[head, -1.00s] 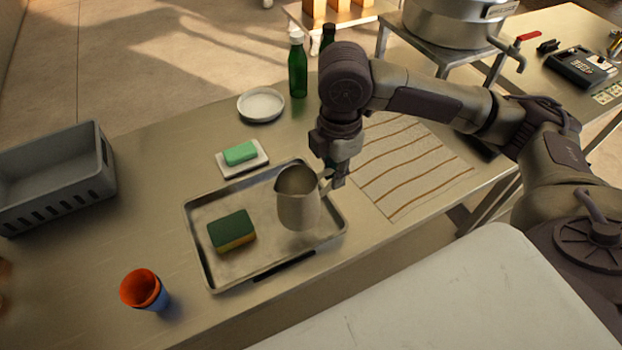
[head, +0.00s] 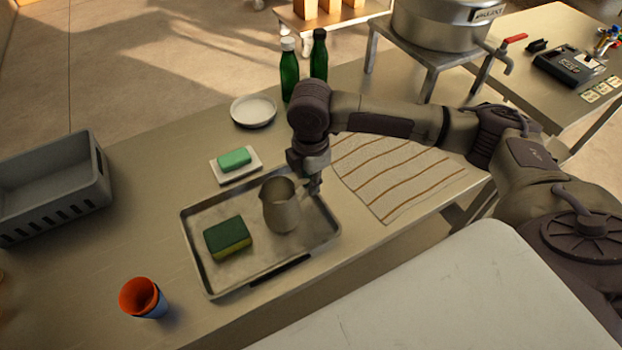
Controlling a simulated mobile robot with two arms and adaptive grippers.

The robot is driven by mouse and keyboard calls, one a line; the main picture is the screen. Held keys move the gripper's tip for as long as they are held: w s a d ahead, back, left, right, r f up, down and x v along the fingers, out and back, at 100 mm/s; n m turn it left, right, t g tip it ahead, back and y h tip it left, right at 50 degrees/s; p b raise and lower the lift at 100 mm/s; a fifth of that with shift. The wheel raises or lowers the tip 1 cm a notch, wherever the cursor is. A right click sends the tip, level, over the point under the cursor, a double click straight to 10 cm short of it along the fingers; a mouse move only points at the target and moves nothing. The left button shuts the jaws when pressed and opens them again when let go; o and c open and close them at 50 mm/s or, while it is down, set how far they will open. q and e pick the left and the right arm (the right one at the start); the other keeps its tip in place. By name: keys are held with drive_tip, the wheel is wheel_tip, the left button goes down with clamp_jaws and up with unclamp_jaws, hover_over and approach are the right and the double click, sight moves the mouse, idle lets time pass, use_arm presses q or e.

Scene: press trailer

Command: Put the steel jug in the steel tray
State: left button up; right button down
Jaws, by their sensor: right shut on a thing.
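The steel jug (head: 281,210) is upright over the right part of the steel tray (head: 207,280). Its base looks to be at the tray floor, but I cannot tell for sure whether it touches. My right gripper (head: 314,188) is at the jug's right side, shut on its handle, with the fingertips partly hidden. A green and yellow sponge (head: 228,238) lies in the left part of the tray, apart from the jug. My left gripper is not in view.
A green soap on a white dish (head: 236,166) lies behind the tray. A white plate (head: 253,111) and green bottles (head: 290,72) stand further back. A grey crate (head: 52,190) is at left, orange and blue cups (head: 143,297) front left. A striped cloth (head: 405,170) lies right.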

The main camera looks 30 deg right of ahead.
drive_tip(key=shift+f, duration=0.1)
drive_tip(key=c, duration=1.2)
unclamp_jaws()
drive_tip(key=shift+o, duration=0.2)
wheel_tip(320, 180, up, 12)
drive_tip(key=b, duration=0.1)
drive_tip(key=shift+b, duration=0.3)
